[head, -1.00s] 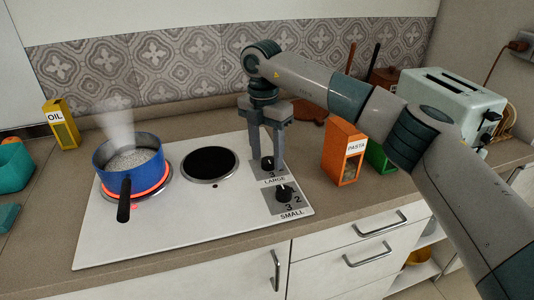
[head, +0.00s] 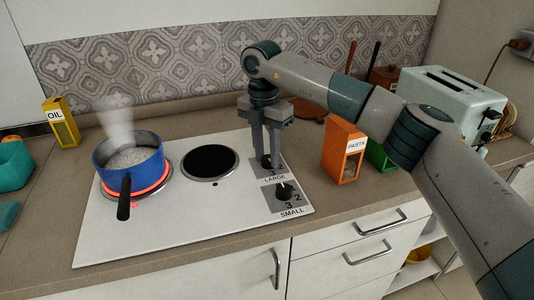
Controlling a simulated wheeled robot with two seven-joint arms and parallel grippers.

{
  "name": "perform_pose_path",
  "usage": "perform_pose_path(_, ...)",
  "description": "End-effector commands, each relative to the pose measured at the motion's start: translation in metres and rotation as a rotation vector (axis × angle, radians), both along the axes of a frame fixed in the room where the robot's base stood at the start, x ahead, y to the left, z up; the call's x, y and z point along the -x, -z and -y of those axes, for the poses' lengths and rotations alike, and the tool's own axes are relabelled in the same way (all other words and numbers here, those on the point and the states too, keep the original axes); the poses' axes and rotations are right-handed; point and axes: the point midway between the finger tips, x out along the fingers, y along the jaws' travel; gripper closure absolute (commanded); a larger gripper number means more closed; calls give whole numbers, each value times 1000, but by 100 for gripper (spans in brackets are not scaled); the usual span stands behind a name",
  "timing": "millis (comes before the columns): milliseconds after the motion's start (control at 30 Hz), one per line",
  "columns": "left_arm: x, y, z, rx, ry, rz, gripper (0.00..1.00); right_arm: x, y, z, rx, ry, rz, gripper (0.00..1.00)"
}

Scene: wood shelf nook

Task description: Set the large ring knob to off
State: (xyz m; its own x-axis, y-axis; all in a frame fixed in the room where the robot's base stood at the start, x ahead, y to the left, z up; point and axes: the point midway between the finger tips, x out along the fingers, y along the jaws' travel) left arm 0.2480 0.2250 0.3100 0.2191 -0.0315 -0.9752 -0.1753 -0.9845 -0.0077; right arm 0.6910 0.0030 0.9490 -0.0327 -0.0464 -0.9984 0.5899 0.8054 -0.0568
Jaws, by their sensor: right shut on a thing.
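The large ring knob (head: 267,163) is a dark knob on the grey panel marked LARGE, at the right of the white hob (head: 200,222). My right gripper (head: 269,160) points straight down over it and is shut on it; the fingers hide much of the knob and its dial. The small knob (head: 284,190) sits in front of it on the panel marked SMALL. The large ring (head: 150,197) glows red under a blue pot (head: 128,178) with steaming contents. My left gripper is not in view.
The dark ring (head: 210,161) behind is unlit. An orange PASTA box (head: 342,155) and a green box (head: 378,157) stand right of the hob, with a pale toaster (head: 455,100) farther right. A yellow OIL box (head: 62,124) stands at the left.

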Motion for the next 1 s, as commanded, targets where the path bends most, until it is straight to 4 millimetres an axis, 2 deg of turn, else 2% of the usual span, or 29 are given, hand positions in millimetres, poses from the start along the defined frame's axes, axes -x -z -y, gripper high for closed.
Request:
perform_pose_path(167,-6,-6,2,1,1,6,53,0,0,0,-1,-76,-1,94)
perform_pose_path(367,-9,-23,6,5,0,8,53,0,1,0,1,-215,0,94)
perform_pose_path(1000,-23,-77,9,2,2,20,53,1,0,3,2,-812,1,94)
